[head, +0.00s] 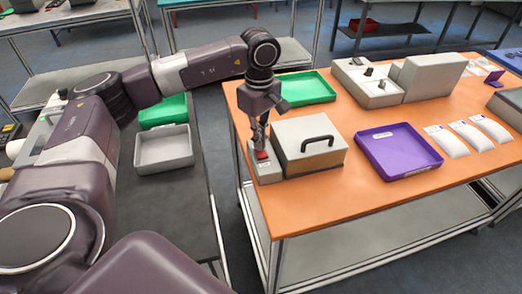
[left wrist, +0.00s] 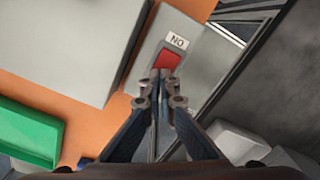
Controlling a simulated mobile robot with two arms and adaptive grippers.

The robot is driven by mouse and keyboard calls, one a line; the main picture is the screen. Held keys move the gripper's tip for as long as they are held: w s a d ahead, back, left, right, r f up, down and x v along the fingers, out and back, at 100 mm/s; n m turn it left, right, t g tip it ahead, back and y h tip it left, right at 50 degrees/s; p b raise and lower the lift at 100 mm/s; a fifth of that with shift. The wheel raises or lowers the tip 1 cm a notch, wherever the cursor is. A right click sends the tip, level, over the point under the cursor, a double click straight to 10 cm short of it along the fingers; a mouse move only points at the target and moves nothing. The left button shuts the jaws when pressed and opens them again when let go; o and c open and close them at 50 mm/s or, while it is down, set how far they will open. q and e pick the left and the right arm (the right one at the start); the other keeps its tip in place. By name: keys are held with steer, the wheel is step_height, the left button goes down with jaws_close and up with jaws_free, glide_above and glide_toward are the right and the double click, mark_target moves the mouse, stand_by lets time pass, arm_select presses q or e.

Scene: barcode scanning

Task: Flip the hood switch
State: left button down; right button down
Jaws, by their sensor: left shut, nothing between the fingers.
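The red switch (head: 262,155) sits on a small light-grey box (head: 267,174) at the left edge of the orange table. In the left wrist view the red switch (left wrist: 168,59) lies beside a white label (left wrist: 178,41) whose lettering appears upside down. A grey box-like hood (head: 297,133) with a black handle stands right beside the switch box. My left gripper (head: 260,146) points down over the switch, shut and empty. In the left wrist view its fingertips (left wrist: 161,76) are at the switch's near edge; I cannot tell whether they touch it. My right gripper is not in view.
A purple tray (head: 399,152), several white packets (head: 468,136) and a grey machine (head: 428,77) occupy the orange table (head: 350,190). A green tray (head: 307,88) lies behind the hood. A grey bin (head: 164,149) stands on the dark table at left.

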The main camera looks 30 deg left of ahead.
arm_select(q)
steer(key=shift+r+p, duration=1.8)
steer(key=shift+r, duration=1.4)
